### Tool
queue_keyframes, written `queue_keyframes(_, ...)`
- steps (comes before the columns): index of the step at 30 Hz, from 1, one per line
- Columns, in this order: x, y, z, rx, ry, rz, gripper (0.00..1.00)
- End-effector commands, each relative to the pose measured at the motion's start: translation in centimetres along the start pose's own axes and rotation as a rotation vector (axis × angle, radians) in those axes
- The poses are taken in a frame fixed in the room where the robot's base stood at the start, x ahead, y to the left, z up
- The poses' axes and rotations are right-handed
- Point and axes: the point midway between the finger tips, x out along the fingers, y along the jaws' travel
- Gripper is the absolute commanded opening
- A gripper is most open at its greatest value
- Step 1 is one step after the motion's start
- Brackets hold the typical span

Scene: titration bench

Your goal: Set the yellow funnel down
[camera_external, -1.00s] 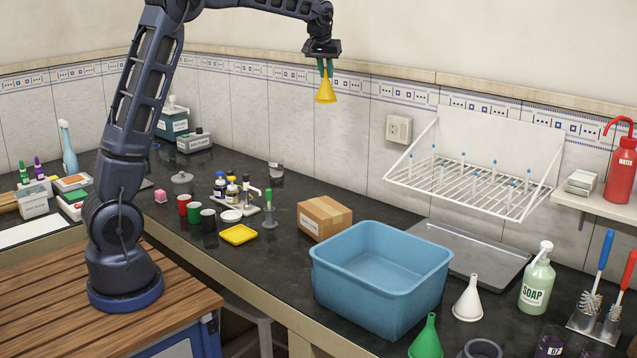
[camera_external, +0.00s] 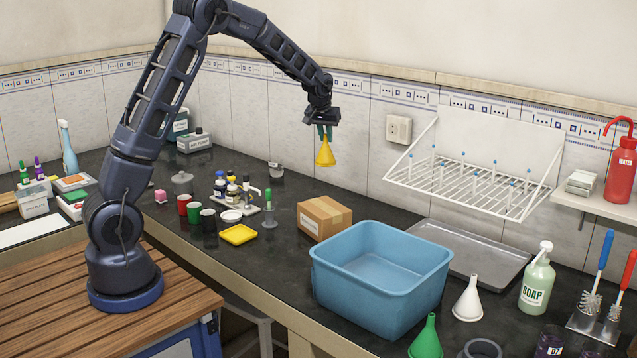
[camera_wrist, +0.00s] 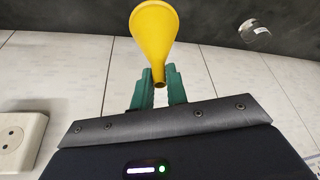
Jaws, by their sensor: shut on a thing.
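The yellow funnel (camera_external: 325,154) hangs in the air with its wide mouth down, above and behind the cardboard box in the external view. My gripper (camera_external: 325,131) is shut on its narrow stem from above. In the wrist view my gripper (camera_wrist: 161,88) has its two green fingers on either side of the stem of the yellow funnel (camera_wrist: 154,35). The funnel's cone reaches away from the fingers, clear of any surface.
Below stand a cardboard box (camera_external: 324,218) and a blue tub (camera_external: 380,278). A grey tray (camera_external: 472,254), a white funnel (camera_external: 468,299) and a green funnel (camera_external: 426,340) are to the right. A white drying rack (camera_external: 475,180) hangs on the wall. Dark counter (camera_external: 290,190) lies bare behind the box.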

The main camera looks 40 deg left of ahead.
Motion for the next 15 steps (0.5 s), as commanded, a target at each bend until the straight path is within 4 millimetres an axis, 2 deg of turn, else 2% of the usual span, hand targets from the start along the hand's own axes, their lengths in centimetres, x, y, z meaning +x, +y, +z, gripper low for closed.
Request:
queue_keyframes(3, 2.6, -0.1, 1.1, 0.000, -0.003, -0.001, 0.00)
queue_keyframes(9, 6.3, 0.0, 2.7, 0.000, -0.002, -0.001, 0.00)
queue_keyframes(15, 8.4, 0.0, 3.5, 0.000, 0.000, 0.000, 0.00)
